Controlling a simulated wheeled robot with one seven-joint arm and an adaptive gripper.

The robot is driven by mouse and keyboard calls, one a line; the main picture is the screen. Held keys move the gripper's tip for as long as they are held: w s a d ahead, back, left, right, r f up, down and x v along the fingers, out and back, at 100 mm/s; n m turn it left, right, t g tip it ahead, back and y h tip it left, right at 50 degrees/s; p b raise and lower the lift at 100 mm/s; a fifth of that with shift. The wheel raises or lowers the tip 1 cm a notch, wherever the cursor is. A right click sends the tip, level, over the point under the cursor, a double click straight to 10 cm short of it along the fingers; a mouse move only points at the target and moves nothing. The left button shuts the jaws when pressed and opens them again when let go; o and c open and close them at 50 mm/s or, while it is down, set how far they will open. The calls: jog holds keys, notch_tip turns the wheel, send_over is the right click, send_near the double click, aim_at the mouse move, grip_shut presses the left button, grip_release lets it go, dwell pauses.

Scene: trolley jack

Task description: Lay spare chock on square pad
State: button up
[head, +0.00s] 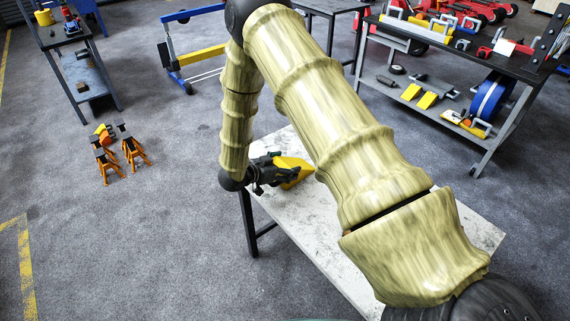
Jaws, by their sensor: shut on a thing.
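A yellow wedge-shaped chock (295,166) is at the far left part of a white, stained worktable (281,212). My dark gripper (279,174) comes in from the left and is shut on the chock. The chock is at or just above the tabletop; I cannot tell whether it touches. I see no square pad; my arm hides much of the table.
Orange jack stands (120,153) are on the floor at left. A blue and yellow frame (195,52) stands behind. A dark trolley (475,50) at right carries tools, with two yellow wedges (419,95) on its lower shelf.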

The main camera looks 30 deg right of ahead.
jog(key=o, duration=1.5)
jog(key=shift+o, duration=0.2)
jog(key=shift+f, duration=0.1)
jog(key=shift+f+b, duration=0.2)
jog(key=shift+b, duration=0.15)
jog(key=b+v, duration=0.3)
jog(key=v, duration=0.8)
jog(key=shift+s, duration=0.25)
